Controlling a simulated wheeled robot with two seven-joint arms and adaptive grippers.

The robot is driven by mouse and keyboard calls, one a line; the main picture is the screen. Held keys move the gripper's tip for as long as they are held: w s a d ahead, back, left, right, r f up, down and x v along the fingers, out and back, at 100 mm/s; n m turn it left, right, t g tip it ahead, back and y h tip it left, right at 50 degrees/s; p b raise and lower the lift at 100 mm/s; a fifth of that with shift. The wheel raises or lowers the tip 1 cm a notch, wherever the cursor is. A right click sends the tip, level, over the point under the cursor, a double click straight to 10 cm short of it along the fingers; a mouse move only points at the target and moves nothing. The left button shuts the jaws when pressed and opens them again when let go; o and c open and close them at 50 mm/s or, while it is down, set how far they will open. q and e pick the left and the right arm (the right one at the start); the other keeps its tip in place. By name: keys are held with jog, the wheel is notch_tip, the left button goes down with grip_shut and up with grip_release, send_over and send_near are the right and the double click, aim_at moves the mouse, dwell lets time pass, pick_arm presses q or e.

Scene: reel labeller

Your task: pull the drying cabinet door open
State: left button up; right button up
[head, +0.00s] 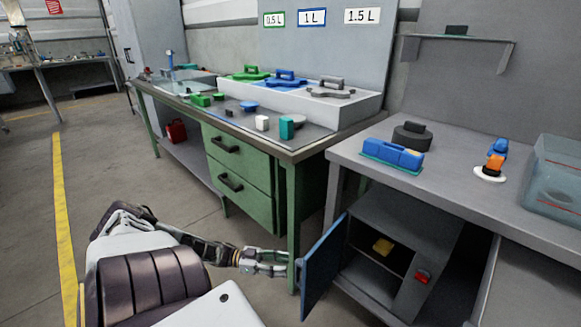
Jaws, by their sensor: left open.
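The drying cabinet (446,246) is a grey box under the grey bench at the right. Its blue door (323,265) stands swung open at the cabinet's left side, so the inside shows, with a shelf and a yellow block (383,246) on it. My left gripper (280,263) comes in from the left and is open. Its fingertips are at the outer side of the door, near a small part at the door's left edge. I cannot tell whether they touch it. My right gripper is not in view.
A green workbench (243,176) with drawers stands left of the cabinet, its leg close behind my left gripper. The grey bench (454,167) overhangs the cabinet. A red switch (423,276) is on the cabinet's front. The floor at the left is clear.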

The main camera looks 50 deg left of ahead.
pick_arm(q)
jog(key=shift+v, duration=2.85)
